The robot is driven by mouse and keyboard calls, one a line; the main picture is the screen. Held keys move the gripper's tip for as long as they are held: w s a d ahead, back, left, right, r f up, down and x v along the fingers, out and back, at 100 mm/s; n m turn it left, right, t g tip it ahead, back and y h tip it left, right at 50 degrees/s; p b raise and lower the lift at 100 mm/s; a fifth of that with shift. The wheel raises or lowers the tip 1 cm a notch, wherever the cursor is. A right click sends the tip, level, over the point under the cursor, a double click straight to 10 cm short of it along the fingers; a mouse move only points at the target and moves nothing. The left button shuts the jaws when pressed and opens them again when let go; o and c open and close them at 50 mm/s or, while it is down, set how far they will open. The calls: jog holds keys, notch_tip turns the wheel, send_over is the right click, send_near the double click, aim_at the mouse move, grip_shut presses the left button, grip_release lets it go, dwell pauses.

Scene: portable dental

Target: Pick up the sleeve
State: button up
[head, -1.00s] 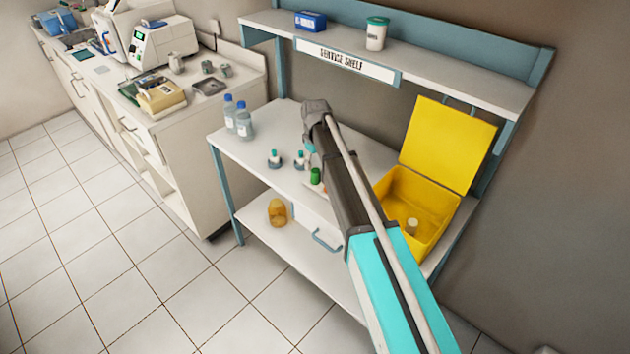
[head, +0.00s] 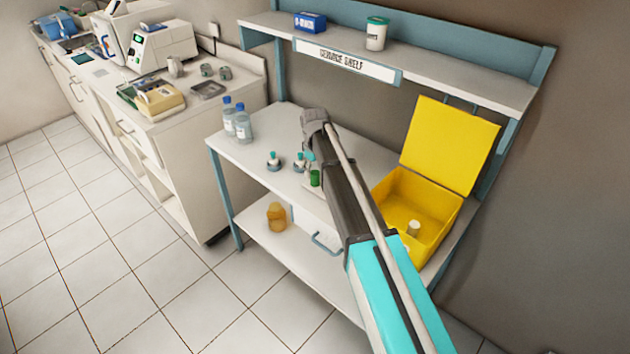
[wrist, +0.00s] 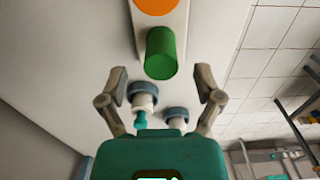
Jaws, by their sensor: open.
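A green cylinder (wrist: 161,53) stands on a narrow white base with an orange disc beside it. It also shows on the bench in the head view (head: 315,178), partly covered by my arm. It may be the sleeve; I cannot tell for certain. My gripper (wrist: 163,86) is open and empty in the wrist view. Its two fingers are spread wide, with the green cylinder centred just beyond their tips. They do not appear to touch it. In the head view my arm largely hides the gripper.
Clear blue-capped bottles (head: 243,125) stand at the bench's left. An open yellow bin (head: 440,222) is on the right. The labelled shelf (head: 500,83) overhangs the back. An amber jar (head: 277,216) sits below.

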aim_at(315, 173)
jog(key=shift+s+f+b, duration=0.1)
jog(key=shift+f+b, duration=1.55)
jog(key=shift+f, duration=0.25)
jog(key=c, duration=0.8)
